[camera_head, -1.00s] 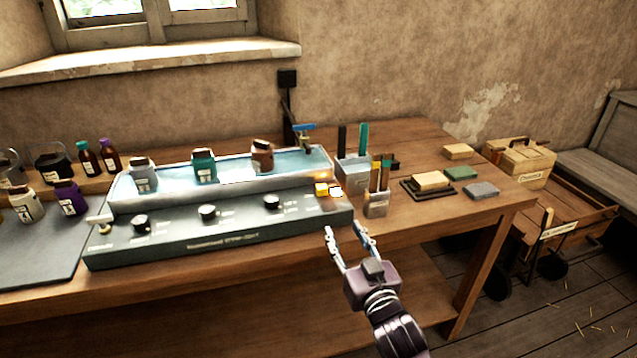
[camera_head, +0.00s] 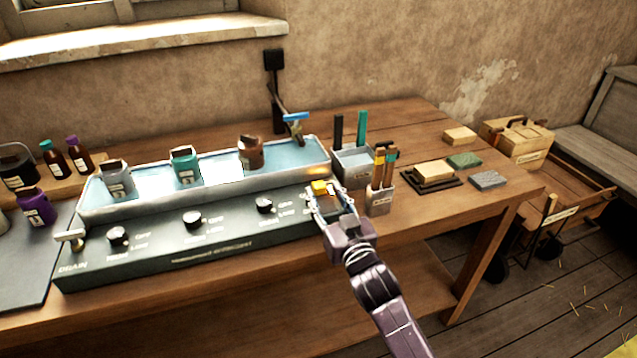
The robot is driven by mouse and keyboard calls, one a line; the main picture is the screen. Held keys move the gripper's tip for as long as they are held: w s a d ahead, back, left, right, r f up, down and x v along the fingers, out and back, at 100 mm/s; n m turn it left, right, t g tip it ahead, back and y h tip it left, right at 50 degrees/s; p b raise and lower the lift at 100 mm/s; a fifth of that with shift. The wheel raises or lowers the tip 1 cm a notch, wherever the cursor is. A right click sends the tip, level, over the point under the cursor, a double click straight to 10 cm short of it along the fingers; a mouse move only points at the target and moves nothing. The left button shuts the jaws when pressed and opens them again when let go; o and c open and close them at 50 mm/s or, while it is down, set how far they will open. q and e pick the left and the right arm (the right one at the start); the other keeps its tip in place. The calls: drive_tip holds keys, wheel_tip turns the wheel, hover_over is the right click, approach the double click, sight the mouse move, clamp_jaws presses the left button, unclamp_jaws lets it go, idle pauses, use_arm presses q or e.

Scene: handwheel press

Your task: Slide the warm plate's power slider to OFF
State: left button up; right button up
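The warm plate is a long dark control panel (camera_head: 190,250) with a shallow light-blue tray (camera_head: 215,190) behind it. A small yellow slider knob (camera_head: 320,187) sits at the panel's right end. My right gripper (camera_head: 329,196) is over that end, its fingers apart with the yellow knob by the tips. I cannot tell whether a finger touches it. The gripper hides part of the slider's track and its labels. My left gripper is not in view.
Black knobs (camera_head: 192,220) line the panel. Three jars stand in the tray, including a teal one (camera_head: 186,166). Right of my gripper stand a grey tool holder (camera_head: 380,200) and a larger grey box (camera_head: 352,168). The table's front right is clear.

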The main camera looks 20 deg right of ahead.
sight(321, 189)
drive_tip(key=w, duration=0.2)
drive_tip(key=shift+w, duration=0.4)
drive_tip(key=shift+w+a, duration=0.1)
drive_tip(key=shift+w, duration=0.3)
drive_tip(key=shift+w+f, duration=0.1)
drive_tip(key=shift+w, duration=0.25)
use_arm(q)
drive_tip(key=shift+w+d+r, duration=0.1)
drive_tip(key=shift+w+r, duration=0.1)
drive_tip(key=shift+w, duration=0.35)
use_arm(e)
clamp_jaws()
